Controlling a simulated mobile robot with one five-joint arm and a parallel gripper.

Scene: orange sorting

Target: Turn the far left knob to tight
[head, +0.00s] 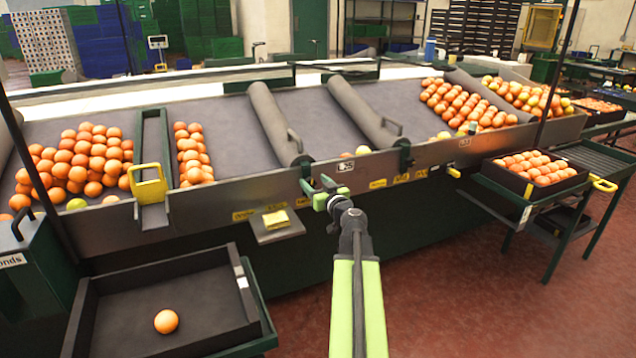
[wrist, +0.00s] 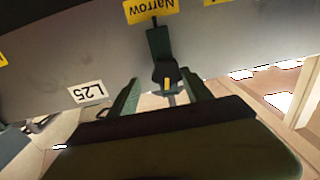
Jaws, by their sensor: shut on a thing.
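A dark green stem (wrist: 157,42) runs from the knob towards a yellow "Narrow" label (wrist: 152,10), which appears upside down. A white "L25" label (wrist: 88,92) is beside it. In the head view my gripper hides the knob. No "tight" wording is readable.
A tray (head: 88,318) with one orange (head: 166,321) stands at the lower left. A yellow handle (head: 148,183) and a small shelf (head: 278,233) project from the table's front. A full orange crate (head: 515,188) stands on the right. The red floor (head: 470,290) there is clear.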

